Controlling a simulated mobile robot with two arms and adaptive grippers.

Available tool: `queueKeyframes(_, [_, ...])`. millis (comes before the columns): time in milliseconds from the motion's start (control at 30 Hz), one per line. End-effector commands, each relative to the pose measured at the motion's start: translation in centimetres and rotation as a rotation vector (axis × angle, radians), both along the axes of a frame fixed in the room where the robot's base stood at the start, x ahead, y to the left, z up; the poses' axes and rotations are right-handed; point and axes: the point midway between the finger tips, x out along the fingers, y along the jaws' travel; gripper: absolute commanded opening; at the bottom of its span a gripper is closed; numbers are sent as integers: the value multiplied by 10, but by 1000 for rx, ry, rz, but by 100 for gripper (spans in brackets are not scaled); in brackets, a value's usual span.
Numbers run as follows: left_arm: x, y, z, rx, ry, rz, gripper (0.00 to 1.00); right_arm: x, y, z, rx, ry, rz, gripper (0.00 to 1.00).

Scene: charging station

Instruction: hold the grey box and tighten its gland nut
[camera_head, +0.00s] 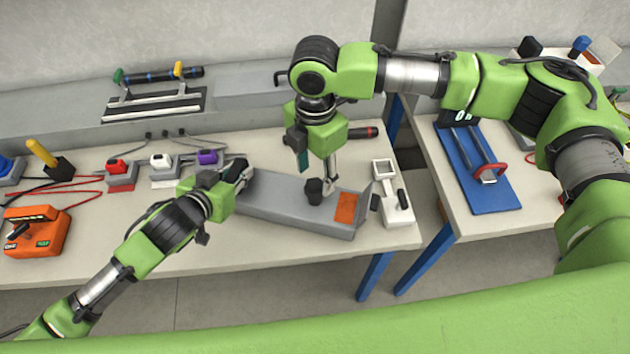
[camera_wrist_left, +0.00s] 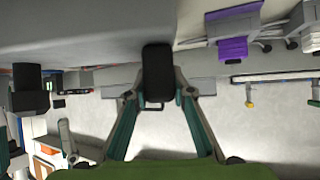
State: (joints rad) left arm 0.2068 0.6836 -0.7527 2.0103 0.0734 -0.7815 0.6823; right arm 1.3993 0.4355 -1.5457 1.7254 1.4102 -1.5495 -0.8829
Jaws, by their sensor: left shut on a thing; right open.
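The long grey box (camera_head: 275,205) lies on the table, with an orange patch near its right end. Its black gland nut (camera_head: 314,192) stands up from the top face, toward the right. My left gripper (camera_head: 240,172) is shut on the box's left end; its fingertips partly cover the contact. My right gripper (camera_head: 316,174) is open, pointing down just above and around the nut. Whether its fingers touch the nut cannot be told.
Red, white and purple connectors (camera_head: 207,158) sit behind the left gripper. An orange meter (camera_head: 38,231) is at far left. A gap separates this table from the right one with a blue stand (camera_head: 478,170).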

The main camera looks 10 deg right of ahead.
Motion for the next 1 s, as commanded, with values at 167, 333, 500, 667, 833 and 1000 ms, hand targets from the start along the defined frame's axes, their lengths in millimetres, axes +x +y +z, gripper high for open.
queueKeyframes(167, [-1,0,-1,0,2,-1,5,0,0,-28,-1,1,0,46])
queueKeyframes(333, [-1,0,-1,-1,2,0,5,0,1,-39,1,0,0,46])
queueKeyframes(500, [-1,-1,-1,-1,3,-1,5,0,0,-41,1,0,0,46])
queueKeyframes(667, [-1,-1,-1,-1,3,-1,5,0,0,-41,1,0,0,38])
queueKeyframes(833, [-1,-1,-1,-1,3,-1,5,0,0,-41,1,0,0,7])
queueKeyframes(1000, [-1,-1,-1,-1,3,-1,5,0,0,-41,1,0,-5,7])
